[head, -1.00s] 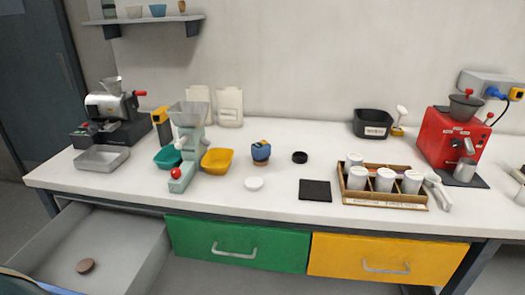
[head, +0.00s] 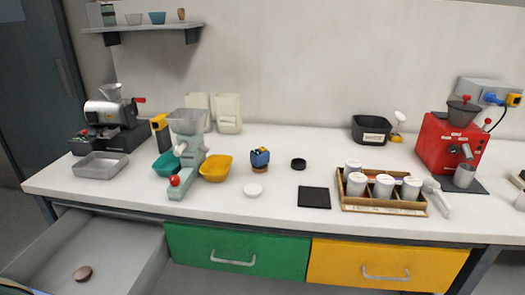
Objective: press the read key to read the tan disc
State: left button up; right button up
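A small blue device (head: 260,155) with a yellow part on top stands mid-counter. A tan-brown round piece (head: 260,169) shows under it; I cannot tell whether this is a loose disc or its base. No read key can be made out at this size. A brown disc (head: 83,273) lies flat in the open grey drawer (head: 125,245) at lower left. A yellow and black upright device (head: 160,133) stands at the left, behind the teal bowl. Neither of my grippers can be made out.
A teal press with a red knob (head: 176,181), a yellow bowl (head: 216,168), a white disc (head: 253,190), a black ring (head: 298,164) and a black mat (head: 314,197) are on the counter. A wooden tray (head: 385,209) holds several white canisters. A red machine (head: 450,141) stands at right.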

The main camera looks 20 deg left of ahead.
pick_arm(q)
jog(key=shift+c, duration=0.4)
grip_shut()
dwell(1.2)
